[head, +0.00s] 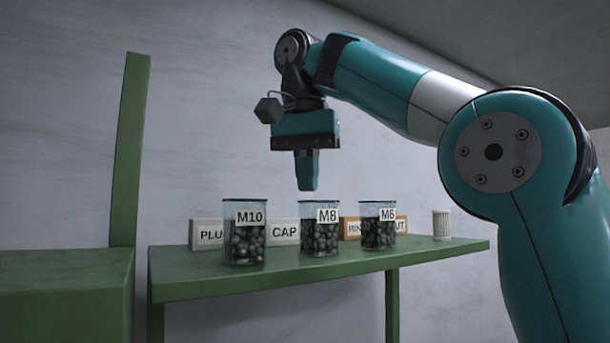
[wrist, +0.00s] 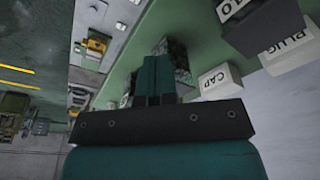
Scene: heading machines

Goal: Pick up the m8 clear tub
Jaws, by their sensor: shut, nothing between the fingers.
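The M8 clear tub (head: 320,240) stands upright on the green shelf (head: 200,280), between the M10 tub (head: 244,240) and the M6 tub (head: 378,230). It is see-through, holds dark round pieces and bears a white M8 label. My gripper (head: 307,188) points down, shut and empty, a little above the M8 tub and apart from it. In the wrist view my shut fingers (wrist: 155,62) cover part of the tubs behind them, and I cannot tell which tub is which there.
Behind the tubs stand label blocks, among them a CAP block (head: 284,232) and a PLUG block (head: 207,235), partly hidden. A small white ribbed cylinder (head: 441,225) stands at the shelf's right. A green post (head: 130,150) rises at the left. The shelf's front strip is bare.

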